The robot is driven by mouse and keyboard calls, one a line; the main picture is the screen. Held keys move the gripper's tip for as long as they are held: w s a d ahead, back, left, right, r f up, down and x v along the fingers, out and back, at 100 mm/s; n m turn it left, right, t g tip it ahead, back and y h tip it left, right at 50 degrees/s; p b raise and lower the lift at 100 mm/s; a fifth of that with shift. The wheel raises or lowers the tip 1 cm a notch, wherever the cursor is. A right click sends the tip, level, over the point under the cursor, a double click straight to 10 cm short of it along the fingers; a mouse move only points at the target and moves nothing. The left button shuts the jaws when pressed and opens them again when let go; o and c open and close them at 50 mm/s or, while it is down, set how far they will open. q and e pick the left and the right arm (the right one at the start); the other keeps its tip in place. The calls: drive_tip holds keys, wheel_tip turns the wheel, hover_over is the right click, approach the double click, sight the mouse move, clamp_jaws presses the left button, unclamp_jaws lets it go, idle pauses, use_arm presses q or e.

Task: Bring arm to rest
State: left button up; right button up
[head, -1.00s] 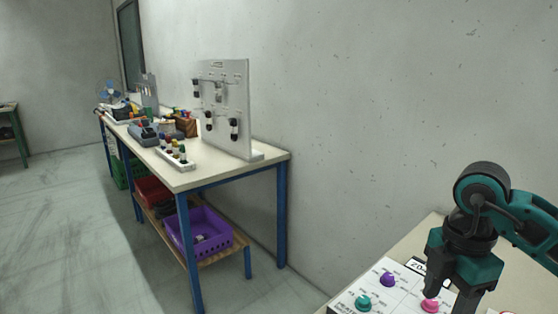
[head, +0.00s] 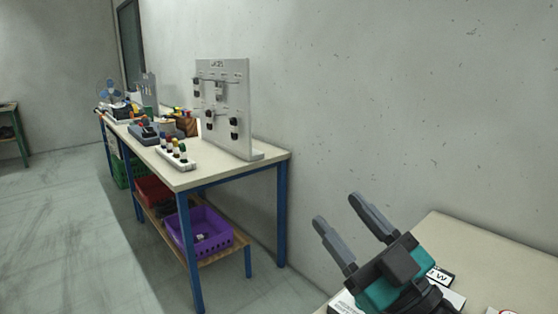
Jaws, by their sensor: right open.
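My right gripper (head: 335,222) is at the lower right of the head view. Its two grey fingers are spread apart and point up and to the left, with nothing between them. It is in front of the near table (head: 480,262) and covers most of a white panel (head: 343,303) on it. My left gripper is not in view.
A workbench (head: 240,167) with blue legs stands along the wall at left. It carries an upright grey board (head: 238,110) and a rack of small bottles (head: 174,154). A purple crate (head: 200,232) is on its lower shelf. The floor at left is clear.

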drive_tip(key=s+d+f+m+g+h, duration=0.1)
drive_tip(key=d+f+m+g+h, duration=0.2)
drive_tip(key=d+f+m+h, duration=0.45)
drive_tip(key=s+d+f+m+g+h, duration=0.2)
drive_tip(key=d+f+m+h, duration=0.2)
drive_tip(key=f+h, duration=0.6)
drive_tip(key=s+f+n+g+y, duration=0.25)
drive_tip(key=s+f+g, duration=0.75)
drive_tip(key=s+f, duration=0.55)
drive_tip(key=w+a+f+t+y, duration=0.2)
drive_tip(key=w+f+t, duration=0.4)
drive_tip(key=f+t, duration=0.1)
drive_tip(key=shift+a+f, duration=0.15)
drive_tip(key=shift+a, duration=0.25)
drive_tip(key=shift+s+f+y, duration=0.1)
drive_tip(key=shift+y, duration=0.2)
